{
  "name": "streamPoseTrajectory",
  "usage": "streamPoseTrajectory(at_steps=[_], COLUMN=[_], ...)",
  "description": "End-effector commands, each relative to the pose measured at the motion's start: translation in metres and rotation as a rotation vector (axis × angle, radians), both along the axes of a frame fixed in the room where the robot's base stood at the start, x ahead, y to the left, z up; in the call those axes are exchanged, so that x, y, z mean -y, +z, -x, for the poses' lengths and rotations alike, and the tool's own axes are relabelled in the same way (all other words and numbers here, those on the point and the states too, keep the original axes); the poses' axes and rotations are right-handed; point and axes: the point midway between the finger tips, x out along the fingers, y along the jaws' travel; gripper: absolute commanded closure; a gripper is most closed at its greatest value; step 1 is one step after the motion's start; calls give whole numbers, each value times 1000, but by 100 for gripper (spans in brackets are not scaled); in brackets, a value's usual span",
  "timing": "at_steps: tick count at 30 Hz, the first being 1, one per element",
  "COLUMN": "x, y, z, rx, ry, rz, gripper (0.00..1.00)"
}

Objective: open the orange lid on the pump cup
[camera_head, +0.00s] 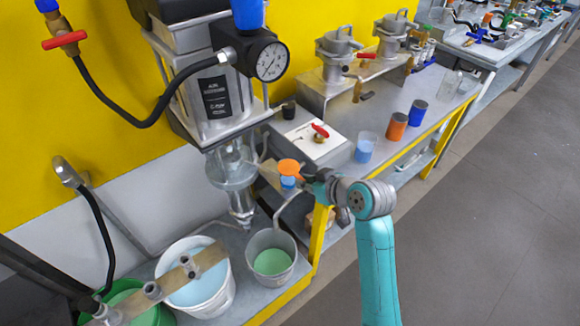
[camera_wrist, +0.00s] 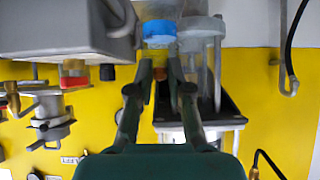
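The orange lid (camera_head: 291,167) is a small round disc beside the clear pump vessel. It appears raised and tilted, with a blue patch (camera_head: 287,183) just below it. The clear pump vessel (camera_head: 232,170) hangs under the pump body. My gripper (camera_head: 308,181) reaches in from the right, close to the lid; contact cannot be told. In the wrist view my gripper (camera_wrist: 161,65) has its two fingers apart with a gap between the tips. A clear cup with blue liquid (camera_wrist: 160,35) lies just beyond the tips. The orange lid is not clear in that view.
A pressure gauge (camera_head: 268,61) and dark pump body stand above. A white bucket (camera_head: 210,290) and a grey bucket with green liquid (camera_head: 271,259) sit below. A white box with a red-handled valve (camera_head: 320,131) and orange and blue cans (camera_head: 397,126) stand behind. Open floor lies right.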

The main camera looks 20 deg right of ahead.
Motion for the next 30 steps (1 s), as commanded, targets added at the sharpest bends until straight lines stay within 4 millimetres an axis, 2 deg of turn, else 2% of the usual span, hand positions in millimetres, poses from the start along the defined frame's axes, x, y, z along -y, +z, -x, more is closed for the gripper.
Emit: streamPoseTrajectory(at_steps=[16, 27, 30], x=[0, -2, -2], y=[2, 30, 32], z=[0, -5, -5], rx=[1, 2, 1], ry=[1, 1, 0], rz=[-1, 0, 0], gripper=[88, 88, 88])
